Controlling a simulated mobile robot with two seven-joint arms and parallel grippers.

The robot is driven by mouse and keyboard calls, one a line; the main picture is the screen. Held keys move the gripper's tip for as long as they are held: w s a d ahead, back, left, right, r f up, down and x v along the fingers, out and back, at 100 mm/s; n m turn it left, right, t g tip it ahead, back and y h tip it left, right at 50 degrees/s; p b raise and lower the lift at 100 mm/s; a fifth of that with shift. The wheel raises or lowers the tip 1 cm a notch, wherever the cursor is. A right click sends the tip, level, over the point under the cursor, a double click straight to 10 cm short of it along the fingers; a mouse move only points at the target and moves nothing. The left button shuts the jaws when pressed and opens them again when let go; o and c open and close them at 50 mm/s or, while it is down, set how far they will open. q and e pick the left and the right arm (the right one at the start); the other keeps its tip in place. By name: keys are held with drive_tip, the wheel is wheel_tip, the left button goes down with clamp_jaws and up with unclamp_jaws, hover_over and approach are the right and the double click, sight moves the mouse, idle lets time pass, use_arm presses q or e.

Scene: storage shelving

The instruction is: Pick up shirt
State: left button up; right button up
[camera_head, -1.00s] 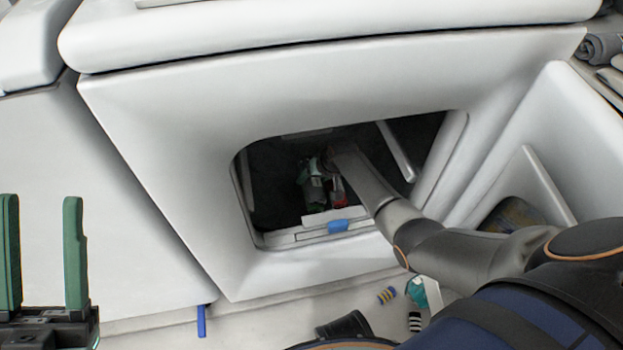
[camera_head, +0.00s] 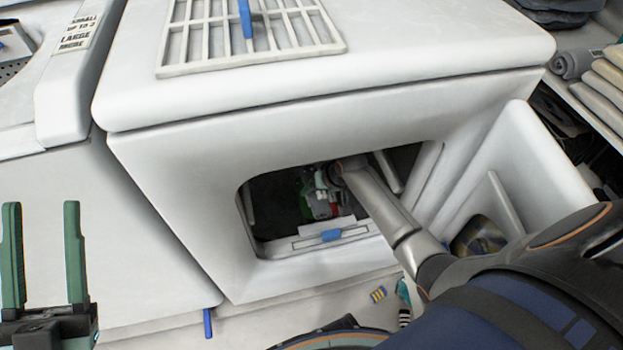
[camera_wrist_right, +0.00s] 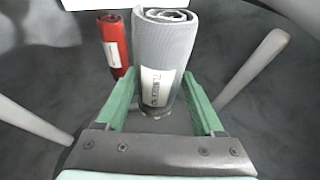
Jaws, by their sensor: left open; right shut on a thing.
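A rolled grey shirt (camera_wrist_right: 168,50) with a white label stands between the green fingers of my right gripper (camera_wrist_right: 160,88), which is shut on it in the right wrist view. In the head view, my right arm reaches into the opening of the white cabinet (camera_head: 170,170). My right gripper (camera_head: 312,190) is small and partly hidden there, with the grey roll (camera_head: 322,206) at it. A thinner red roll (camera_wrist_right: 113,42) with a label stands left of the shirt in the wrist view. My left gripper (camera_head: 43,215) is open and empty at the lower left, outside the cabinet.
The opening's lower edge carries a blue clip (camera_head: 331,235). Pale bars (camera_wrist_right: 252,68) stand inside, beside the gripper. A white grate (camera_head: 290,38) lies on the cabinet top. Folded cloths (camera_head: 603,85) lie on a shelf at the right. A small striped item (camera_head: 378,294) lies below.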

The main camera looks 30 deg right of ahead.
sight(321, 197)
drive_tip(key=s, duration=0.1)
drive_tip(key=s+r+p, duration=0.1)
drive_tip(key=s, duration=0.1)
drive_tip(key=shift+a+r, duration=0.15)
drive_tip(key=shift+r, duration=0.15)
drive_tip(key=s+p, duration=0.1)
drive_tip(key=s+r+p, duration=0.1)
drive_tip(key=s, duration=0.1)
drive_tip(key=shift+s+a+r, duration=0.15)
drive_tip(key=shift+a+r, duration=0.05)
use_arm(q)
drive_tip(key=w+f+n+g+y, duration=0.2)
drive_tip(key=f+n+g+y, duration=0.1)
drive_tip(key=f, duration=0.6)
drive_tip(key=w+a+f+n+g+y, duration=0.1)
drive_tip(key=w+f+n+g+y, duration=0.1)
drive_tip(key=f, duration=0.8)
drive_tip(key=shift+a+f+n+g+y, duration=0.25)
drive_tip(key=shift+n+g+y, duration=0.35)
drive_tip(key=shift+g+y, duration=0.5)
use_arm(e)
drive_tip(key=shift+s+r, duration=0.1)
drive_tip(key=shift+s, duration=0.2)
drive_tip(key=shift+s+a, duration=0.1)
